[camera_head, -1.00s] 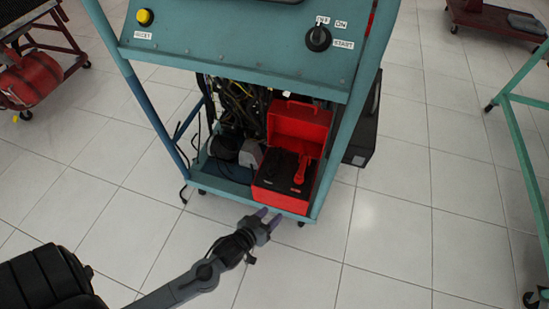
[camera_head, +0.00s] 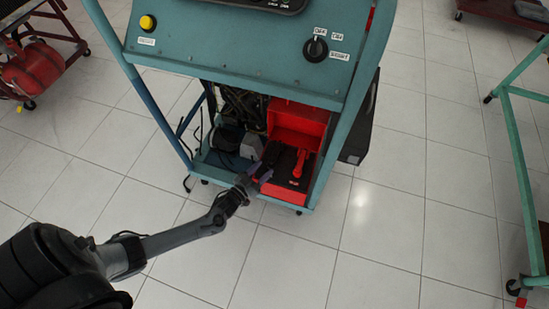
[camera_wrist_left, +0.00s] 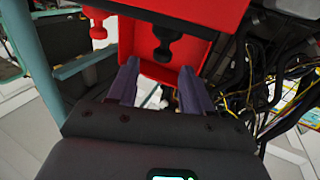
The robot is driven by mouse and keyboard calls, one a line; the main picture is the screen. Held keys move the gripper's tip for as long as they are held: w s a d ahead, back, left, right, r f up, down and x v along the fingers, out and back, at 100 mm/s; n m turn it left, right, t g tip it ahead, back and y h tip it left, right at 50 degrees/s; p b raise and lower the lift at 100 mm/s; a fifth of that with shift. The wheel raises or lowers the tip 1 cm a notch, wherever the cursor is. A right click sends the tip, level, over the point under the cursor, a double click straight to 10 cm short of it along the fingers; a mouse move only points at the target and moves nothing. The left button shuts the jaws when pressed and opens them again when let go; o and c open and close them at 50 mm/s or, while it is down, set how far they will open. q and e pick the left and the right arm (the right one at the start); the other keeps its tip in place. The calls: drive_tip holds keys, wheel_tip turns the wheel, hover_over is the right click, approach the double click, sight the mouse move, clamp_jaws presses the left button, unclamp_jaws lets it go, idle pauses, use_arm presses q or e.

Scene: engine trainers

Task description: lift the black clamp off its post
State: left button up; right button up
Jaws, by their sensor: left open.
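The black clamp (camera_wrist_left: 168,42) shows in the wrist view as a dark knobbed shape against the red box, just beyond my fingertips. In the head view it is hard to pick out against the dark battery top. My left gripper (camera_head: 260,174) is at the front left of the red box (camera_head: 298,122). In the wrist view its purple fingers (camera_wrist_left: 159,68) are apart with nothing between them, and the clamp is ahead of the gap. The post is hidden under the clamp. My right gripper is not in view.
Loose cables (camera_wrist_left: 275,85) and a grey part (camera_head: 247,147) are beside the box. The teal frame (camera_head: 333,140) and its panel (camera_head: 230,50) enclose the space. The floor in front is clear.

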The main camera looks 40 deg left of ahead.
sight(270, 162)
use_arm(q)
drive_tip(key=w+b, duration=0.2)
drive_tip(key=w, duration=0.4)
drive_tip(key=shift+a, duration=0.1)
drive_tip(key=shift+w+b, duration=0.6)
drive_tip(key=shift+w, duration=0.2)
drive_tip(key=shift+w+r, duration=0.1)
drive_tip(key=shift+w, duration=0.05)
clamp_jaws()
